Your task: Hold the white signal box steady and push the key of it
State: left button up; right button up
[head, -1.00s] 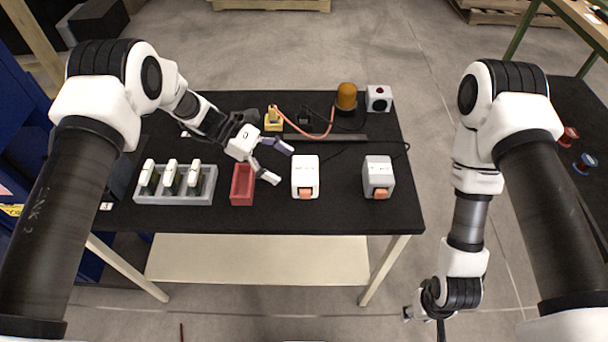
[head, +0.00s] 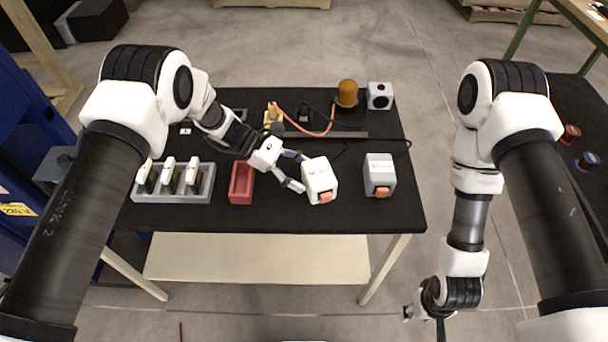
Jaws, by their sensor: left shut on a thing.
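The white signal box (head: 318,177) stands on the black table, turned a little, with its orange key (head: 325,197) on the front low side. My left gripper (head: 303,173) is at its left side, shut on the box, with one finger along the front left edge and the other towards the back. My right gripper (head: 420,312) hangs low at the right, off the table's front right corner; its fingers are too small and hidden to tell their state.
A grey box (head: 379,170) with an orange key stands to the right. A red tray (head: 241,190) and a grey rack (head: 183,196) with several upright modules stand left. An orange beacon (head: 347,93), a white cube (head: 379,95) and a yellow plug piece (head: 272,116) are at the back.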

pick_arm(q)
grip_shut()
